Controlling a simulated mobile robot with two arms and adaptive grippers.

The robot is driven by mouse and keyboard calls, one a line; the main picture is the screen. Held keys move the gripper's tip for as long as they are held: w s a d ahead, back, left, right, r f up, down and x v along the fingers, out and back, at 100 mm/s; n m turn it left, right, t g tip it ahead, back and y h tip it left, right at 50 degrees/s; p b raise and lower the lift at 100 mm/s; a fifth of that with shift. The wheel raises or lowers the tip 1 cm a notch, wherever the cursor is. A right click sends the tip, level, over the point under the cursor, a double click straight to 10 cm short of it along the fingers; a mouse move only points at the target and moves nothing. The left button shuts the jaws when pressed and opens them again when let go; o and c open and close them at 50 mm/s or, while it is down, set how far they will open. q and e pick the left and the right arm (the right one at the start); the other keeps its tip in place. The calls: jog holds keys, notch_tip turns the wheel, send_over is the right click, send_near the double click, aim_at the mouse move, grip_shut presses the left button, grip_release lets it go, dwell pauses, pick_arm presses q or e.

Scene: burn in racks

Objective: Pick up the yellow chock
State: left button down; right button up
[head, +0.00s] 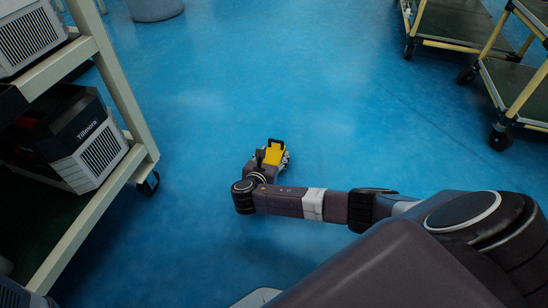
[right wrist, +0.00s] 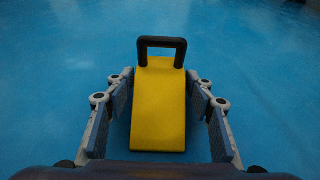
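The yellow chock (head: 273,154) is a wedge with a black handle at its far end. It stands on the blue floor, at the end of my right arm in the head view. In the right wrist view the chock (right wrist: 159,108) lies between the two fingers of my right gripper (right wrist: 160,112). The gripper is open, with a strip of blue floor showing between the chock and each finger. In the head view my right gripper (head: 275,158) is low by the floor around the chock, and small. My left gripper is not seen.
A cream-framed rack (head: 118,75) on casters with grey-and-black units (head: 90,140) stands at the left. Carts (head: 455,22) with yellow frames and black wheels stand at the upper right. A grey bin (head: 155,8) is at the top. The floor beyond the chock is clear.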

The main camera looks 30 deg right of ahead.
jog(key=c, duration=1)
jog(key=shift+o, duration=0.2)
jog(key=shift+r, duration=0.2)
